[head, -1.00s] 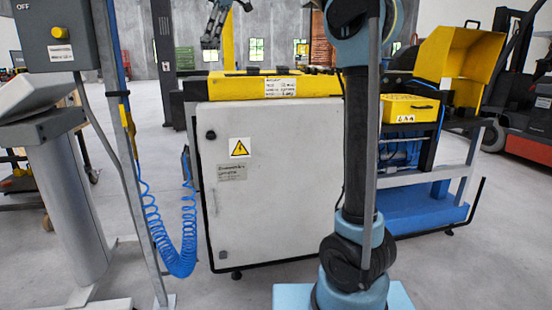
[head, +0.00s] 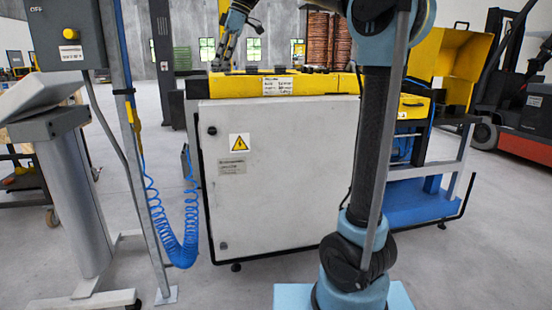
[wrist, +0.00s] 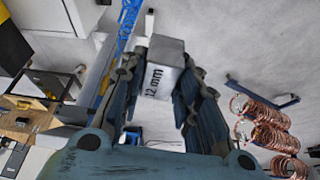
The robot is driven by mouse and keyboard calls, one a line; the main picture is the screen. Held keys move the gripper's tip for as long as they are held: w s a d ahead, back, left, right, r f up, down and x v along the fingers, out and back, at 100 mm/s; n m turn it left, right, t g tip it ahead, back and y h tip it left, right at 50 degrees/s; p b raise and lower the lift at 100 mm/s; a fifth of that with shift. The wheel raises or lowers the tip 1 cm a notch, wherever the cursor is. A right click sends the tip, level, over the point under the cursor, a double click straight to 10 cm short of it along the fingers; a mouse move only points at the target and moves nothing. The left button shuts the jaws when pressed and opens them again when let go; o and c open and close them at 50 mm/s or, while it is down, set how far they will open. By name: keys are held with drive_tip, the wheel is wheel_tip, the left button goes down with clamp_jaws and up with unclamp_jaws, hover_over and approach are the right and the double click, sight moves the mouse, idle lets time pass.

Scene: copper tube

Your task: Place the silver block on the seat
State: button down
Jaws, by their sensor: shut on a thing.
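The silver block (wrist: 161,66) is a grey metal block marked "12 mm" in the wrist view. My gripper (wrist: 166,78) is shut on it, with a dark finger on either side. In the head view my gripper (head: 224,58) is at the left end of the yellow machine top (head: 240,83), close above or behind it; whether it touches cannot be told. The block is not distinguishable in the head view. I cannot make out the seat clearly; small dark parts (head: 310,69) lie along the yellow top.
A white cabinet (head: 285,185) stands under the yellow top. A grey post with a blue coiled hose (head: 178,240) is at left. A blue cart with a yellow hood (head: 450,65) is at right. Copper coils (wrist: 270,138) show in the wrist view.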

drive_tip(key=w+d+f+m+t+h, duration=0.1)
drive_tip(key=w+d+f+m, duration=0.4)
drive_tip(key=d+f, duration=0.7)
drive_tip(key=w+d+f+m+t+h, duration=0.2)
drive_tip(key=w+d+f+m, duration=0.3)
drive_tip(key=f, duration=2.7)
drive_tip(key=w+d+f+m+t+h, duration=0.1)
drive_tip(key=w+d+f+m, duration=0.4)
drive_tip(key=d+f, duration=1.4)
wheel_tip(320, 180, down, 3)
drive_tip(key=m+t, duration=0.1)
drive_tip(key=m, duration=0.3)
drive_tip(key=shift+w+d, duration=0.15)
drive_tip(key=shift+w, duration=0.15)
